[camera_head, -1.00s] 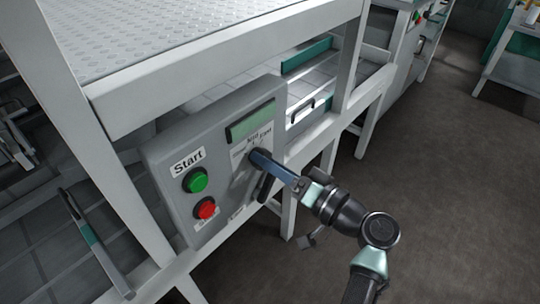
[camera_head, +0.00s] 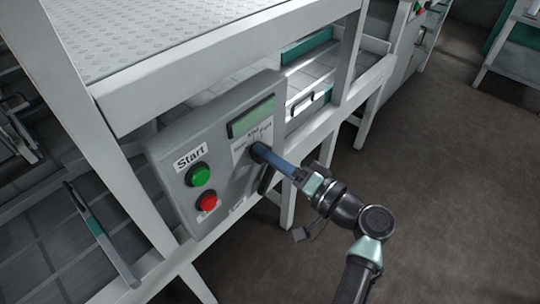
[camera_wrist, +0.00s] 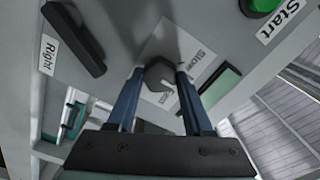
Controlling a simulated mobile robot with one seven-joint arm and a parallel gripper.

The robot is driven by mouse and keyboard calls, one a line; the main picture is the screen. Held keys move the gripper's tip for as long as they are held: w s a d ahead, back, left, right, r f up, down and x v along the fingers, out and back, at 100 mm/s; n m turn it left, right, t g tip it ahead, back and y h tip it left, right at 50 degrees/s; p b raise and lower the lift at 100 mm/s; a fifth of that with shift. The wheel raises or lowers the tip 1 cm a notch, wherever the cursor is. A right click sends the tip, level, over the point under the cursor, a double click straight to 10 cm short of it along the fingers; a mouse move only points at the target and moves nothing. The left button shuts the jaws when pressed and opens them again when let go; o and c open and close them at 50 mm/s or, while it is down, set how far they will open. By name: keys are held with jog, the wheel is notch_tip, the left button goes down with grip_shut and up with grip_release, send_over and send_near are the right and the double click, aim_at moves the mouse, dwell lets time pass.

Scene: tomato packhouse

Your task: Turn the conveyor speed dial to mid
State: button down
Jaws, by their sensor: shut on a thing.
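The speed dial (camera_wrist: 158,72) is a dark knob on a grey control panel (camera_head: 222,208). White labels around it read Slow, Mid and Fast in the head view. My gripper (camera_head: 258,152) reaches the panel from the right, and its blue fingers cover most of the dial there. In the wrist view my gripper (camera_wrist: 157,80) has one finger on each side of the dial and is shut on it. The Slow label (camera_wrist: 197,62) shows beside the dial; the pointer's exact setting is hard to tell.
A green start button (camera_head: 200,174) and a red button (camera_head: 207,201) sit left of the dial. A black lever (camera_wrist: 75,40) by a Right label is close to my gripper. A small display (camera_head: 252,117) is above. The floor at right is clear.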

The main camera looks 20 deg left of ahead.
jog(key=shift+c, duration=1.5)
grip_release()
jog(key=shift+d, duration=0.15)
jog(key=p+v, duration=0.1)
jog(key=v, duration=1.1)
jog(key=shift+d, duration=0.35)
jog(key=shift+s, duration=0.15)
